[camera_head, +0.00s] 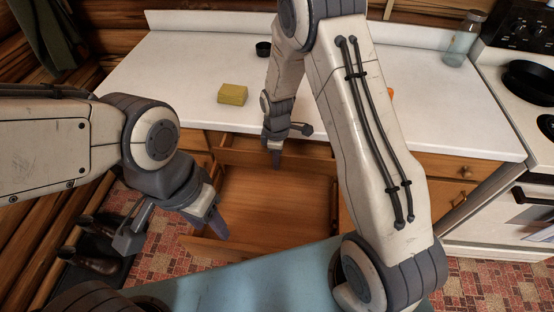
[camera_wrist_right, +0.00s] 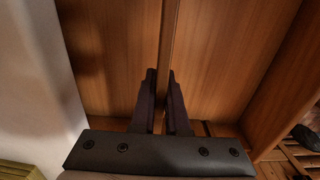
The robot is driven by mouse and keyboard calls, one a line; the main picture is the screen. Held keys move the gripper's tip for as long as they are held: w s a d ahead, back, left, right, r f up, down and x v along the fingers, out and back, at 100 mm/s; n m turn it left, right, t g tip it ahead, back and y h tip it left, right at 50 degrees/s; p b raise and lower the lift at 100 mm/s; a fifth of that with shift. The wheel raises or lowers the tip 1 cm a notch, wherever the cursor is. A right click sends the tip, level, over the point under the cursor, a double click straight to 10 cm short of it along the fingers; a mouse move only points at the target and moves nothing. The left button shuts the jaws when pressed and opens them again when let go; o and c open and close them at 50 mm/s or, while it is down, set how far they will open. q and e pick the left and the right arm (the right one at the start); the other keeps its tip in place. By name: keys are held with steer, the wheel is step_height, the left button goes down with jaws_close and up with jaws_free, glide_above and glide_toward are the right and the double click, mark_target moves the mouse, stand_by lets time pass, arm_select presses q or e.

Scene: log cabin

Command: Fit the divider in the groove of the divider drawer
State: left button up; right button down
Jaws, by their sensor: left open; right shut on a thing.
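The open wooden drawer (camera_head: 270,205) juts out below the white counter. My right gripper (camera_head: 275,160) is over the back part of the drawer, shut on the thin wooden divider (camera_head: 308,160). In the right wrist view the divider (camera_wrist_right: 169,45) stands edge-up between the fingers (camera_wrist_right: 163,105) and runs parallel to the counter front, with wood surfaces of the drawer (camera_wrist_right: 222,60) on both sides. I cannot tell whether its ends sit in the groove; the groove does not show clearly. My left gripper (camera_head: 217,228) is open and empty near the drawer's front left corner.
On the counter (camera_head: 190,60) are a yellow sponge (camera_head: 232,94) and a small dark cup (camera_head: 263,48). A glass jar (camera_head: 461,47) stands at the back right near the stove (camera_head: 525,100). My right arm hides part of the counter and the drawer's right side.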

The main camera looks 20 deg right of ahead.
steer(key=shift+f, duration=0.15)
steer(key=shift+f+b, duration=0.35)
steer(key=shift+f+b, duration=2.65)
steer(key=shift+f, duration=1.3)
steer(key=c, duration=0.8)
jaws_free()
steer(key=shift+c, duration=0.2)
steer(key=shift+r, duration=0.15)
step_height(320, 180, up, 10)
steer(key=shift+r, duration=0.1)
